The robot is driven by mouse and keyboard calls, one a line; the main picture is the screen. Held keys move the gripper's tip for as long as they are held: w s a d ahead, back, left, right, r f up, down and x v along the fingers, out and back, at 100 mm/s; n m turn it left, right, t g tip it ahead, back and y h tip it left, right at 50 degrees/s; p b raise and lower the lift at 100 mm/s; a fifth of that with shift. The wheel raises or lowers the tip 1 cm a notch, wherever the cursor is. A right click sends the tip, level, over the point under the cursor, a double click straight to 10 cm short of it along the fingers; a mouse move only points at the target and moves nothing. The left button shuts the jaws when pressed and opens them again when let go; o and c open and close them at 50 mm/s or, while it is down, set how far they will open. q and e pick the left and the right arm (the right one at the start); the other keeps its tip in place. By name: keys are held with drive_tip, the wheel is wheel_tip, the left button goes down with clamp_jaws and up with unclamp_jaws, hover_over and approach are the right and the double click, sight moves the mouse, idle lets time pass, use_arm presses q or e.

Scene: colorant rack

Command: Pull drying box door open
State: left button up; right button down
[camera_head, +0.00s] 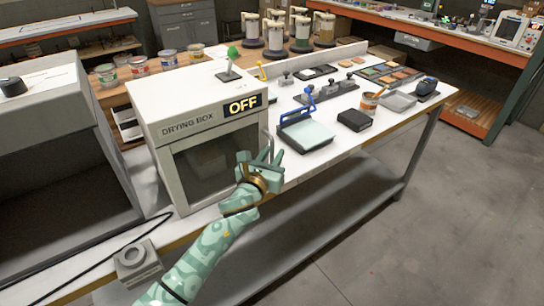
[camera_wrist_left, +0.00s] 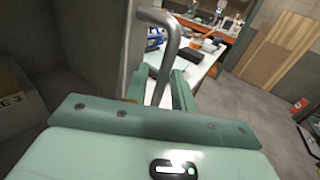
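The drying box (camera_head: 205,125) is a light grey box with a dark window in its front door (camera_head: 210,165), labelled DRYING BOX with an OFF sign (camera_head: 243,105). The door looks closed. Its metal bar handle (camera_head: 267,143) is at the door's right side. In the left wrist view the bent handle (camera_wrist_left: 171,42) reaches down between my fingers. My left gripper (camera_head: 268,160) is at the handle, its fingers apart on either side of the bar; it also shows in the left wrist view (camera_wrist_left: 160,90). The lower handle is partly hidden by the gripper. My right gripper is out of view.
A dark open-fronted grey box (camera_head: 60,160) stands left of the drying box. A small grey block (camera_head: 138,262) with a cable is in front. A blue-handled tool (camera_head: 305,130) and a black box (camera_head: 354,120) are to the right on the white table. The floor (camera_head: 430,220) at right is clear.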

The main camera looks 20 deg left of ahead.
use_arm(q)
clamp_jaws()
drive_tip(key=shift+s, duration=0.1)
